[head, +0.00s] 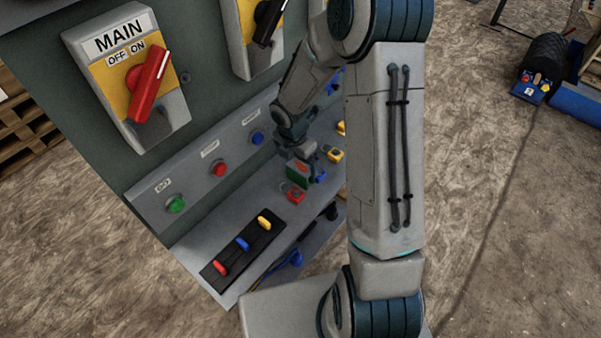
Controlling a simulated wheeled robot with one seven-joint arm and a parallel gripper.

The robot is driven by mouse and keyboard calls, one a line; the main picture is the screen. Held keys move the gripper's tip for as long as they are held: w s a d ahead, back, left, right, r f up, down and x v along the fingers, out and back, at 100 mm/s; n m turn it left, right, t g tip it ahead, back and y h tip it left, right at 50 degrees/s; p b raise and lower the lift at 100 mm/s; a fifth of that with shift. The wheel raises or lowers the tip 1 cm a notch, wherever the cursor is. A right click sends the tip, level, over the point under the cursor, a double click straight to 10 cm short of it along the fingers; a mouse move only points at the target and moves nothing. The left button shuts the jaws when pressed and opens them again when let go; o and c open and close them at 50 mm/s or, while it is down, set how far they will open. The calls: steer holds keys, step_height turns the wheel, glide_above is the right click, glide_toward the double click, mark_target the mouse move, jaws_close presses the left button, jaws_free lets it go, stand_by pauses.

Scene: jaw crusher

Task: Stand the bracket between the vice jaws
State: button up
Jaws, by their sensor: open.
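My gripper (306,160) is small in the head view, at the end of my arm, low over the grey ledge of the control cabinet. It is open, just above a small green block with an orange-red top (298,173). I cannot tell whether its fingers touch the block. I cannot make out the bracket or the vice jaws for certain; my arm hides part of the ledge.
The ledge (200,241) carries a red piece (293,193), a yellow piece (335,155) and a black panel (226,264) with coloured levers. Above it are push buttons and the MAIN switch (148,85). Open dirt floor (500,220) lies right.

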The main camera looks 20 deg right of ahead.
mark_target(300, 166)
steer(key=shift+w+d+f, duration=0.1)
steer(key=shift+d+f, duration=0.1)
steer(key=shift+f, duration=0.85)
steer(key=shift+w+d+f, duration=0.15)
steer(key=shift+d+f, duration=0.05)
steer(key=shift+f, duration=0.85)
steer(key=shift+w+d+f, duration=0.1)
steer(key=shift+d+f, duration=0.1)
steer(key=shift+f, duration=0.85)
steer(key=c, duration=1.7)
steer(key=shift+o, duration=0.2)
steer(key=shift+r, duration=0.1)
